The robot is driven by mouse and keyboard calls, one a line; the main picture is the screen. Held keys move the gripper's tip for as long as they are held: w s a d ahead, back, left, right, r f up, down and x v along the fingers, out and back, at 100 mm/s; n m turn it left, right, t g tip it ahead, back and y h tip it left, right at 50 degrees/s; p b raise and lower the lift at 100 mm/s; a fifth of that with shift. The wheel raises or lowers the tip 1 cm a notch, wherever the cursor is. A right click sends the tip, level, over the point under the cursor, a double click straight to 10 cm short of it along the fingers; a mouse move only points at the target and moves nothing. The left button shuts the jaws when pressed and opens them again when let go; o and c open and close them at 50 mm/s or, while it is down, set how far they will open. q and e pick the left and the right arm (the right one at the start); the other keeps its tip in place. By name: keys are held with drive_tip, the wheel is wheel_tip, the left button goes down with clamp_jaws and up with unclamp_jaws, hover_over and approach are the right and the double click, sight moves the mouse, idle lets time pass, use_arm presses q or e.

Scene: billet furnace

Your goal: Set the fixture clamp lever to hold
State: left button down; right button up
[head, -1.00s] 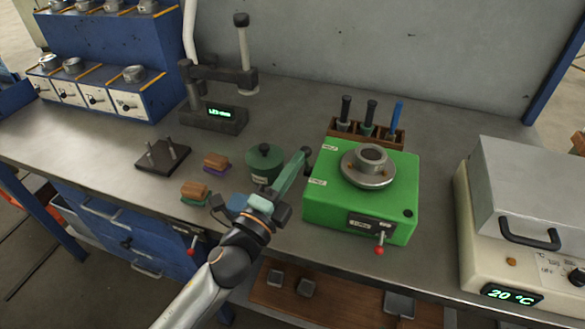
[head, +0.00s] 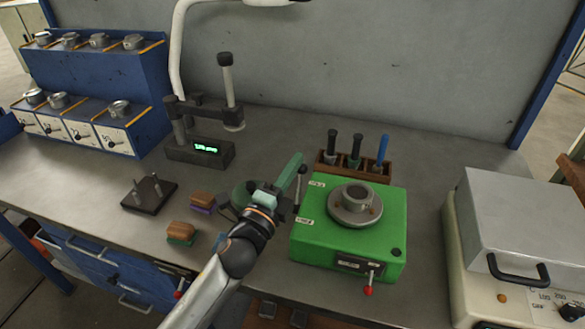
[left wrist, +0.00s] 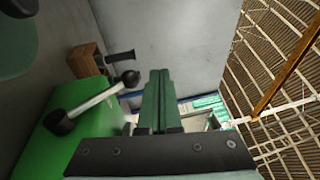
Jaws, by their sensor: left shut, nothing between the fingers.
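The green fixture box (head: 385,222) stands on the bench and carries a round grey metal seat (head: 355,202) on top. A pale clamp lever with a black knob (head: 302,169) is at the box's left side, near two small white labels too small to read surely. In the left wrist view the lever (left wrist: 95,101) lies slanted, just left of my fingers. My left gripper (head: 296,157) is shut and empty, its green fingers beside the lever's knob end. The wrist view shows a gap between fingers (left wrist: 158,73) and knob. My right gripper is not in view.
A wooden rack (head: 352,170) with several handled tools stands behind the box. A cream heater with a grey lid (head: 520,225) is to the right. A red-knobbed lever (head: 369,290) is on the box front. Brushes (head: 181,232) and a pin stand (head: 149,194) lie left.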

use_arm(q)
drive_tip(key=shift+w+d, duration=0.15)
drive_tip(key=shift+w, duration=0.3)
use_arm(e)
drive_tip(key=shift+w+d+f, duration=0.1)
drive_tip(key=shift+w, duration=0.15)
